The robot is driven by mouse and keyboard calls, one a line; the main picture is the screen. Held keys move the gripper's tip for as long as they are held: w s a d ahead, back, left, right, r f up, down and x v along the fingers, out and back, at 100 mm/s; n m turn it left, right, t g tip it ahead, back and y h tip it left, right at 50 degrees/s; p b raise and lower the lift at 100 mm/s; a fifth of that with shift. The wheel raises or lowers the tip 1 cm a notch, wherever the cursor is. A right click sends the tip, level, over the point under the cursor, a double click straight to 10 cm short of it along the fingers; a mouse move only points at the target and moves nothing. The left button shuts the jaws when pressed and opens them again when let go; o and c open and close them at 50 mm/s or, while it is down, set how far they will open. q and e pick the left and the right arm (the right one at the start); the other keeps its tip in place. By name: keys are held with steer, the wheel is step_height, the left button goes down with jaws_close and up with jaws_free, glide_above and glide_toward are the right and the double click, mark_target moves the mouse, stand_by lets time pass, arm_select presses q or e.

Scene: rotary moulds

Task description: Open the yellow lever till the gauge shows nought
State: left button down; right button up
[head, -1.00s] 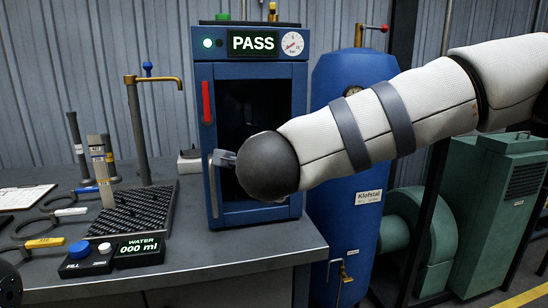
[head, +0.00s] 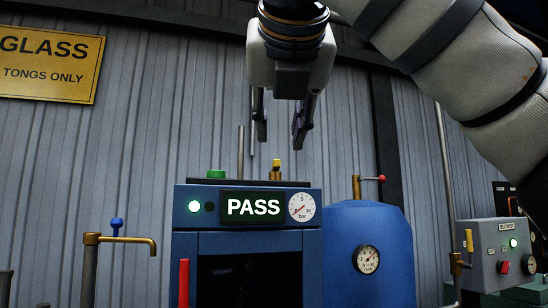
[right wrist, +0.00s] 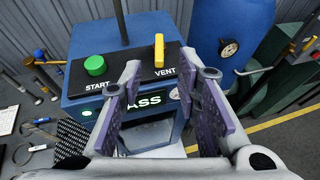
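The yellow lever (head: 277,163) stands on a brass fitting on top of the blue cabinet (head: 250,243). In the right wrist view the yellow lever (right wrist: 159,50) sits beside the word VENT. The cabinet's gauge (head: 302,207) is at its upper right front; its red needle seems to point lower left, too small to read surely. My right gripper (head: 281,133) is open and empty, pointing down above the lever. In the right wrist view its fingers (right wrist: 162,85) are spread apart, with the lever beyond them. My left gripper is out of view.
A green START button (right wrist: 95,66) is left of the lever on the cabinet top. A thin rod rises behind them. A PASS display (head: 253,207) is lit. A blue tank (head: 367,275) stands to the right, and a brass tap (head: 125,240) to the left.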

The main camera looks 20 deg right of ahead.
mark_target(276, 172)
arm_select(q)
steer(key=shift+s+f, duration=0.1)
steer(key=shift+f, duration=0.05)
arm_select(e)
steer(key=x, duration=0.7)
